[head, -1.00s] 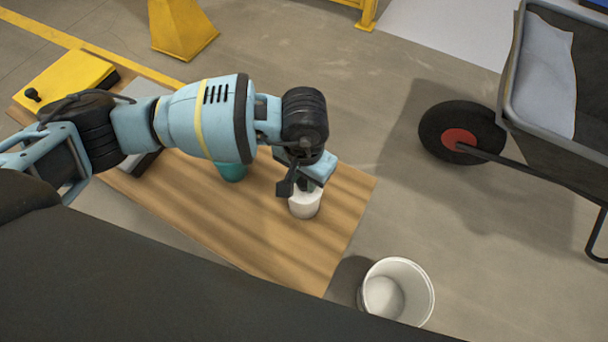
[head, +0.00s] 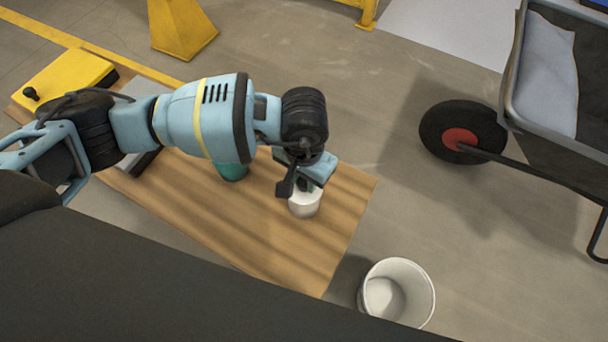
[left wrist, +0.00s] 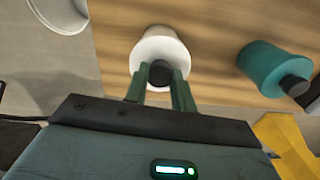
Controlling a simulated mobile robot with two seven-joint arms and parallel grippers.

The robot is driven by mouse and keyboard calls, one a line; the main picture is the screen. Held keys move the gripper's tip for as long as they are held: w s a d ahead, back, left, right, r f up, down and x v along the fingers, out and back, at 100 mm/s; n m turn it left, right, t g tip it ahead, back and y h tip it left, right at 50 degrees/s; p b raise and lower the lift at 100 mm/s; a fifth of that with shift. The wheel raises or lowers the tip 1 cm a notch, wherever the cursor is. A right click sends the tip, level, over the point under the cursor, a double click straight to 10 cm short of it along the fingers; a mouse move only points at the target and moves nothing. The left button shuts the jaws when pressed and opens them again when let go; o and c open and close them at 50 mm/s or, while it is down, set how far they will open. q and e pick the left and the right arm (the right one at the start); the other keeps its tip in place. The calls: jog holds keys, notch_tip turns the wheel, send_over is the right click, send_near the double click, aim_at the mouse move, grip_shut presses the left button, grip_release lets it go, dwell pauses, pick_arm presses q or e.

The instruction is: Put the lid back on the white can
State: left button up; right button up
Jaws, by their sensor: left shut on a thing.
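The white can (head: 305,205) stands upright on the wooden board, directly below my left gripper (head: 303,187). In the left wrist view the white can (left wrist: 160,44) lies just beyond the two green fingers. My left gripper (left wrist: 161,78) is shut on the dark round knob (left wrist: 161,73) of the lid, over the can. The gripper hides the lid and the can's rim in the head view, so I cannot tell whether the lid is seated or just above the rim. My right gripper is not in view.
A teal can (head: 232,171) with a dark knob, seen in the left wrist view, stands left of the white can. A wheelbarrow (head: 511,100) stands at the right.

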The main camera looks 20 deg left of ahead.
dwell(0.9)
pick_arm(q)
jog(key=o, duration=1.5)
jog(key=shift+r+p, duration=1.75)
jog(key=shift+r, duration=1.8)
grip_shut()
